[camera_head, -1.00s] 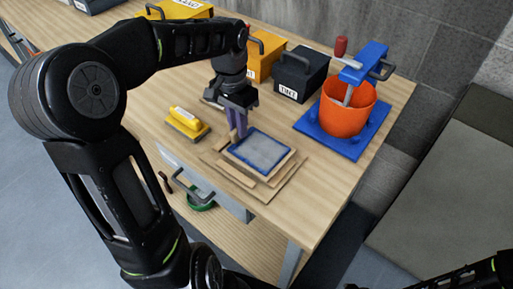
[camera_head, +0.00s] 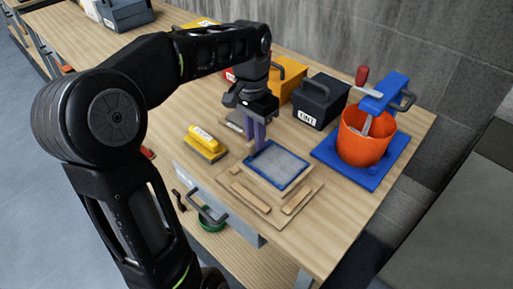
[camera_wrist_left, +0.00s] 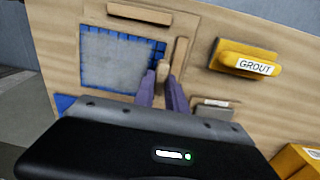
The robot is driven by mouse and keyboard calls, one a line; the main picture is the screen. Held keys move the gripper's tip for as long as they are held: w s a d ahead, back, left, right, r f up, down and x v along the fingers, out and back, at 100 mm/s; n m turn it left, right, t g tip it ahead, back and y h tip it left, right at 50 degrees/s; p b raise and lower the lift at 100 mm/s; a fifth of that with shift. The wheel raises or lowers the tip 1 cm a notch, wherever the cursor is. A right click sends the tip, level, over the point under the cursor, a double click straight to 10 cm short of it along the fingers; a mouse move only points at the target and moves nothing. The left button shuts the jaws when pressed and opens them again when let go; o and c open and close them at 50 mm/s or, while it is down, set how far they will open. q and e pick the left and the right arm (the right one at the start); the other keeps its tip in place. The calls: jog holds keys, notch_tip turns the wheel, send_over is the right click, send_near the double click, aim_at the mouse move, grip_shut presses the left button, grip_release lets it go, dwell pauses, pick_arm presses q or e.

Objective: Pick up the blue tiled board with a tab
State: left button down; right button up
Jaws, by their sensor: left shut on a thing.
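The blue tiled board (camera_head: 278,164) has a blue tile border, a grey middle and a wooden edge. In the left wrist view the board (camera_wrist_left: 118,60) shows its wooden tab (camera_wrist_left: 163,71) between my finger tips. The fingers hide part of the tab. My right gripper is not in view.
A yellow grout float (camera_head: 205,143) lies left of the board. A dark toolbox (camera_head: 318,103) and an orange bucket (camera_head: 362,145) on a blue stand (camera_head: 330,152) are behind and to the right. The workbench's (camera_head: 345,215) front right is bare.

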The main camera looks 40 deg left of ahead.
pick_arm(q)
notch_tip(320, 180, up, 5)
jog(key=shift+r+p, duration=0.15)
jog(key=shift+p, duration=0.8)
jog(key=shift+r, duration=0.25)
jog(key=shift+f, duration=0.1)
jog(key=shift+d+f, duration=0.1)
